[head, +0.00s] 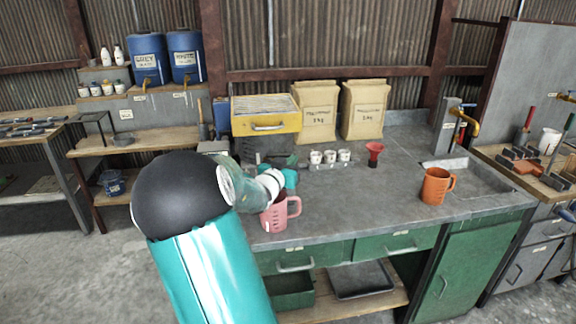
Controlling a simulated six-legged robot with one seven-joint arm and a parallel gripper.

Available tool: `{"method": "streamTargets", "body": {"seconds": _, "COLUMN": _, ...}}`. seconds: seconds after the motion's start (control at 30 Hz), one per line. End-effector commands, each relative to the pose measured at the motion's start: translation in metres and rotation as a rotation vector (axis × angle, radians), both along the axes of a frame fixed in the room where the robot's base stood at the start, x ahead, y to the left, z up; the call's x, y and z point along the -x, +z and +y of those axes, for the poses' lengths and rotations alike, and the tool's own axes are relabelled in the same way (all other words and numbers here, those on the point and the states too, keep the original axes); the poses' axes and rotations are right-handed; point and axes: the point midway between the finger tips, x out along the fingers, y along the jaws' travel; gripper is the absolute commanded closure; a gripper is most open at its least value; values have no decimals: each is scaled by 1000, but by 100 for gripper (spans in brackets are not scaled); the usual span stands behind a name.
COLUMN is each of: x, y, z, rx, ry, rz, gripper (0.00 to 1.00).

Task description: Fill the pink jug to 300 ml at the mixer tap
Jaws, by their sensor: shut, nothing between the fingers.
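The pink jug (282,212) stands upright near the front edge of the grey worktop, its handle to the right. My wrist covers part of its top left, and I cannot see inside it or read a level. My gripper (278,160) is just behind and above the jug, small and dark, mostly hidden by my wrist. It is shut and empty, and I cannot tell whether it touches anything. The tap (464,118), yellow with a red lever, is at the back right above the sunken sink (478,176).
An orange jug (437,186) stands by the sink's left front. A red funnel (375,153), small white cups (330,156), a yellow drawer box (266,115) and paper sacks (314,110) are behind. The worktop between the two jugs is clear.

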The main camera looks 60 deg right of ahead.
Motion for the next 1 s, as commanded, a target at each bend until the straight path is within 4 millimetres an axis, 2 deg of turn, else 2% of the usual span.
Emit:
{"method": "streamTargets", "body": {"seconds": 0.3, "x": -3, "y": 0, "z": -11, "rx": 0, "ry": -4, "rz": 1, "gripper": 100}}
{"method": "streamTargets", "body": {"seconds": 1.0, "x": -2, "y": -1, "z": -13, "rx": -1, "ry": 1, "rz": 1, "gripper": 100}}
